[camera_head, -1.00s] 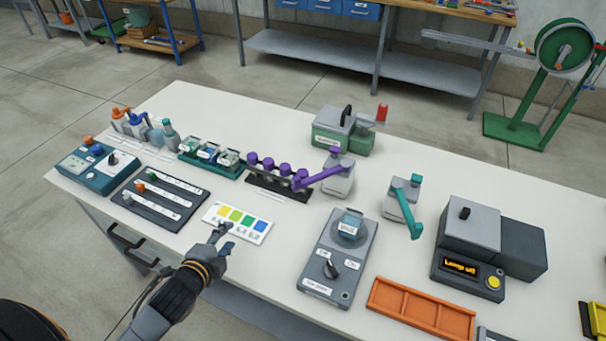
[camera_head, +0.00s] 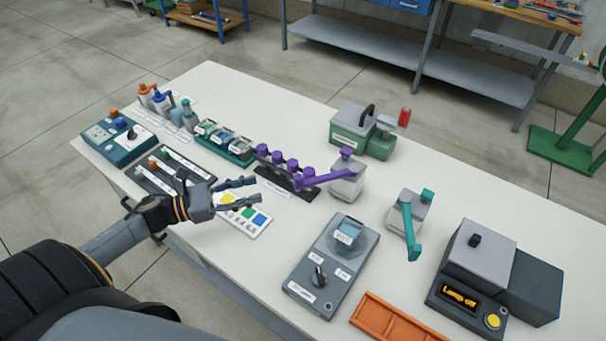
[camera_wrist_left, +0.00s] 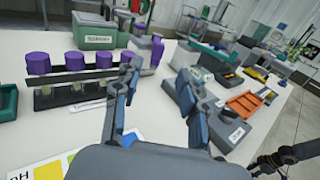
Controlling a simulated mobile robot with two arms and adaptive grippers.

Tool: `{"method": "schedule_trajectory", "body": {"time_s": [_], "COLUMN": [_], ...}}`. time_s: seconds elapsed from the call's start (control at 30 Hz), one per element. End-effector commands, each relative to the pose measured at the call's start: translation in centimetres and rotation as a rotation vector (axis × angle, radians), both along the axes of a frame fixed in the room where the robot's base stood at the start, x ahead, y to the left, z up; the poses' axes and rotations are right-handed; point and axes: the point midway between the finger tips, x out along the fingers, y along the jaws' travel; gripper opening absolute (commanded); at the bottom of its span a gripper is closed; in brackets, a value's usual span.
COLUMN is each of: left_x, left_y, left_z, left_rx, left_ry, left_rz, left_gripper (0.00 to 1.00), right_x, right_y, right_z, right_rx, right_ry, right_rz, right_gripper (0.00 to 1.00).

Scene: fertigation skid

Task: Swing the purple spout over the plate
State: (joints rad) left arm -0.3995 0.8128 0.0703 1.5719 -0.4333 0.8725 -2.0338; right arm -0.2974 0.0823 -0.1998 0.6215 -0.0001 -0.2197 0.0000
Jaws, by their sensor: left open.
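The purple spout (camera_head: 325,178) is a bar on a grey pump-like unit (camera_head: 346,188). It points left, its free end by the rack of purple-capped vials (camera_head: 285,180). A purple piece, apparently the spout (camera_wrist_left: 157,50), shows beyond my fingers in the left wrist view. A round plate (camera_head: 338,246) on a grey device with a knob bears a small labelled vessel, front right of the spout. My left gripper (camera_head: 257,192) is open and empty, left of the spout, above the colour card (camera_head: 233,222). My right gripper (camera_wrist_left: 262,163) seems to show at the wrist view's lower right, its jaws unclear.
A teal spout (camera_head: 408,232) stands right of the plate device. A green-based unit (camera_head: 375,147) stands behind.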

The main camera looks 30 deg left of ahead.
Motion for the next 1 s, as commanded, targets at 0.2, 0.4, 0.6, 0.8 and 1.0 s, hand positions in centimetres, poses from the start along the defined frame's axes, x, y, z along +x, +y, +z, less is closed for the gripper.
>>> {"method": "schedule_trajectory", "body": {"time_s": [0.2, 0.4, 0.6, 0.8, 1.0], "left_x": [3.0, 5.9, 8.1, 9.1, 9.2], "left_y": [-2.8, -5.6, -7.8, -8.8, -9.0], "left_z": [0.5, 0.5, 0.4, 0.2, 0.0], "left_rx": [-0.005, -0.004, -0.006, -0.004, -0.004], "left_ry": [-0.004, -0.003, 0.001, 0.001, 0.002], "left_rz": [0.001, 0.002, 0.003, 0.002, 0.001], "left_gripper": [0.41, 0.41, 0.41, 0.41, 0.41], "right_x": [-0.4, -0.5, -0.5, -0.4, -0.4], "right_y": [0.5, 0.6, 0.5, 0.3, 0.0], "right_z": [1.3, 2.5, 3.4, 3.7, 3.7], "right_rx": [0.005, 0.007, 0.006, 0.004, 0.000], "right_ry": [0.005, 0.007, 0.006, 0.006, 0.006], "right_rz": [-0.002, -0.002, -0.002, -0.002, 0.000], "right_gripper": [0.41, 0.41, 0.41, 0.41, 0.41]}}
